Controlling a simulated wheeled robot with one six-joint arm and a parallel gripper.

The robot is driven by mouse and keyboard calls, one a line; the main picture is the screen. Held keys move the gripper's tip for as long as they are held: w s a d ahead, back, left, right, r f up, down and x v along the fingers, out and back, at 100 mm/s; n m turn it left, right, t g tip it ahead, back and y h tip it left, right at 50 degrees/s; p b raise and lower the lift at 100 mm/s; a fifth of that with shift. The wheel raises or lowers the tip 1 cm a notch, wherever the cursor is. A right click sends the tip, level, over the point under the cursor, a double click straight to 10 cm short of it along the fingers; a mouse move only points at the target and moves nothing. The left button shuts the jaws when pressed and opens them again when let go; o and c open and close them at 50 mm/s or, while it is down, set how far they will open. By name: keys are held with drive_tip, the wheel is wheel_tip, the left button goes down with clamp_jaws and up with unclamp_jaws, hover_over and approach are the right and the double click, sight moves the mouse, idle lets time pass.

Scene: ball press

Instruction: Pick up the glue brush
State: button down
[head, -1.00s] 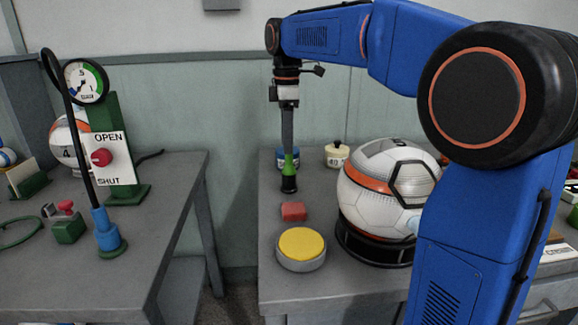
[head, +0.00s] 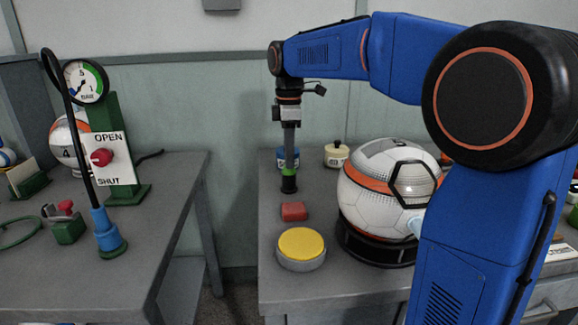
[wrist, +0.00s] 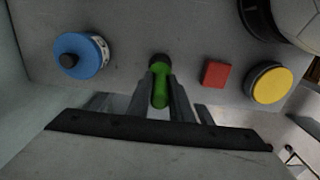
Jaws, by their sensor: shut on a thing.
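The glue brush (head: 289,173) has a green handle and stands upright over a dark round base or holder on the right bench. In the wrist view its green handle (wrist: 160,92) lies between the two grey fingers, with the dark part just beyond the fingertips. My gripper (head: 289,160) points straight down over the brush and is shut on the green handle. The fingers cover most of the handle in the head view. The dark part is low at the bench top; I cannot tell whether it touches.
A red block (head: 294,211) and a yellow button (head: 301,247) lie in front of the brush. A ball (head: 388,188) sits in a black ring to the right. A blue pot (wrist: 81,54) and a cream pot (head: 336,154) stand behind. A separate bench (head: 165,235) is at left.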

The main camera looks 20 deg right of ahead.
wheel_tip(320, 180, up, 10)
drive_tip(key=shift+f, duration=0.15)
drive_tip(key=shift+r, duration=0.2)
idle(0.4)
idle(2.5)
